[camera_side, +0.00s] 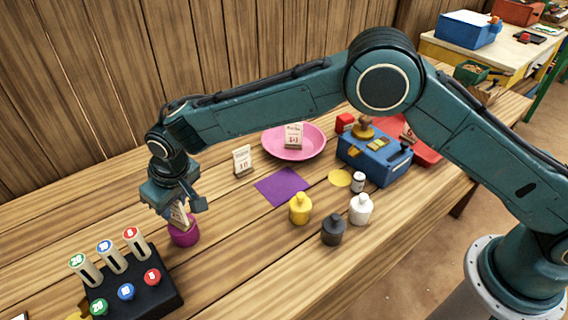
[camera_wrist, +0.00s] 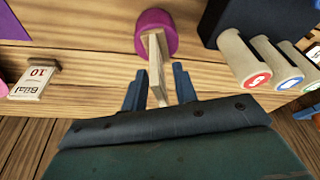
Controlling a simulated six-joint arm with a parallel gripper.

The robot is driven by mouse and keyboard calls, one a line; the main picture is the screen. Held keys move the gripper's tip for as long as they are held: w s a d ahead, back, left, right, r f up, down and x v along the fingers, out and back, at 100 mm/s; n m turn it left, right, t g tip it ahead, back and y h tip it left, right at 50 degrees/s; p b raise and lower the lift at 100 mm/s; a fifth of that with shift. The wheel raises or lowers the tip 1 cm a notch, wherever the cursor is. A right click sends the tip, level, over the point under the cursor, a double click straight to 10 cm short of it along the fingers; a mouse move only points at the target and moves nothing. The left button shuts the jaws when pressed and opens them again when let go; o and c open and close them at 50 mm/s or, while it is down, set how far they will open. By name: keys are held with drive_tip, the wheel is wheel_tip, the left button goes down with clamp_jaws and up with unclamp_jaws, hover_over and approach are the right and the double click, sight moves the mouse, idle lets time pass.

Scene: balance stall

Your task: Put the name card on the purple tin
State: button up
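The purple tin (camera_side: 184,234) stands on the wooden table, left of the purple cloth; it also shows in the wrist view (camera_wrist: 156,18). A name card (camera_side: 179,215) is upright at the top of the tin, its foot seeming to rest on the lid. In the wrist view this card (camera_wrist: 157,68) is seen nearly edge-on. My gripper (camera_side: 178,207) is just above the tin, its two fingers on either side of the card. In the wrist view narrow gaps show between the card and the fingers (camera_wrist: 158,72), so the gripper looks open. The card's face is partly hidden.
A black rack with coloured-topped pegs (camera_side: 135,288) stands close to the tin. Another card (camera_side: 243,161) stands behind the purple cloth (camera_side: 282,186), and one stands on the pink dish (camera_side: 272,146). Yellow (camera_side: 300,210), dark (camera_side: 332,230) and white (camera_side: 361,210) bottles are to the right.

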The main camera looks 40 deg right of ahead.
drive_tip(key=v, duration=1)
drive_tip(key=shift+r, duration=0.25)
drive_tip(key=s+d+r+m, duration=0.1)
drive_tip(key=s+d+r, duration=0.2)
drive_tip(key=d+r, duration=0.35)
drive_tip(key=s+d+r+m+t, duration=0.1)
drive_tip(key=s+d+r, duration=0.25)
drive_tip(key=d, duration=0.65)
drive_tip(key=s+d+r, duration=0.3)
drive_tip(key=d+r, duration=0.3)
drive_tip(key=d, duration=0.3)
drive_tip(key=s+d+f+m, duration=0.1)
drive_tip(key=s+d, duration=0.5)
drive_tip(key=s, duration=0.5)
drive_tip(key=s+d+f+m+t+h, duration=0.1)
drive_tip(key=s+d+f, duration=0.1)
drive_tip(key=s+d, duration=0.5)
drive_tip(key=s, duration=0.4)
drive_tip(key=shift+f+m, duration=0.25)
drive_tip(key=shift+m, duration=0.05)
